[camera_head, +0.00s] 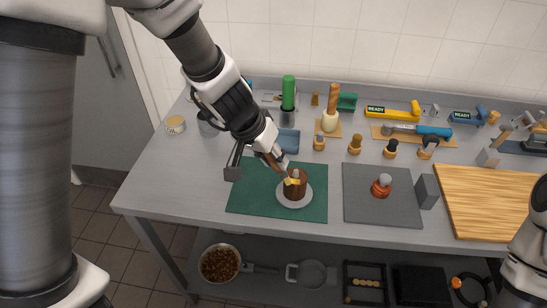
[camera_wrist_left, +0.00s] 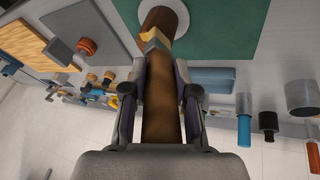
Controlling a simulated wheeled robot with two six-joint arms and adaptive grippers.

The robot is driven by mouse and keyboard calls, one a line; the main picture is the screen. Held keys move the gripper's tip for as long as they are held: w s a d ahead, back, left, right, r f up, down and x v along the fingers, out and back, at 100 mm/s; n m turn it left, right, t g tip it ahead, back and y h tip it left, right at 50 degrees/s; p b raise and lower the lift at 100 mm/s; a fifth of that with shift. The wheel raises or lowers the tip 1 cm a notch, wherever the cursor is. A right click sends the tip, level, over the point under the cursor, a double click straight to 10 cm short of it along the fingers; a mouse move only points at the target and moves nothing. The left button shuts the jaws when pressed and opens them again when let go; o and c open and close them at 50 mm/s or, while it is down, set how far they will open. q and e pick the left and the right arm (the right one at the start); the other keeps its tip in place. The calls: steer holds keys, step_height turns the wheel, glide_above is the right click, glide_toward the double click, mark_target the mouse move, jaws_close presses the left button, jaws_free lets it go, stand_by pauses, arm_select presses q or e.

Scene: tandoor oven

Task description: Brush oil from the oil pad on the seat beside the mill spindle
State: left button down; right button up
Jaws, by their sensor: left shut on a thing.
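My left gripper (camera_head: 260,158) is shut on a brush with a brown wooden handle (camera_wrist_left: 162,110). The brush's yellowish bristles (camera_head: 291,181) are at the top of the brown mill body (camera_head: 297,191), close beside its grey spindle (camera_head: 295,173); I cannot tell whether they touch the seat. The mill body stands upright on a white round plate (camera_head: 294,205) on a green mat (camera_head: 245,196). In the left wrist view the bristles (camera_wrist_left: 155,35) overlap the mill body (camera_wrist_left: 160,17). I cannot make out the oil pad for certain. My right gripper is not in view.
A wooden board (camera_head: 490,195) lies further right. A blue tray (camera_head: 287,140) and several tools line the back. The green mat's left side is clear.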

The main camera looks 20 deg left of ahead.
arm_select(q)
steer(key=shift+w+d+f+b, duration=0.15)
steer(key=shift+d+b, duration=0.35)
steer(key=d, duration=0.1)
steer(key=d+b, duration=0.1)
steer(key=d, duration=0.1)
steer(key=shift+w+d, duration=0.3)
steer(key=shift+d, duration=0.05)
steer(key=shift+a, duration=0.1)
steer(key=shift+s+a+r, duration=0.1)
steer(key=shift+a+r, duration=0.1)
steer(key=shift+a, duration=0.6)
steer(key=a, duration=0.1)
steer(key=a+p, duration=0.1)
steer(key=a, duration=0.1)
steer(key=shift+s+a, duration=0.1)
steer(key=shift+s, duration=0.25)
steer(key=shift+d, duration=0.2)
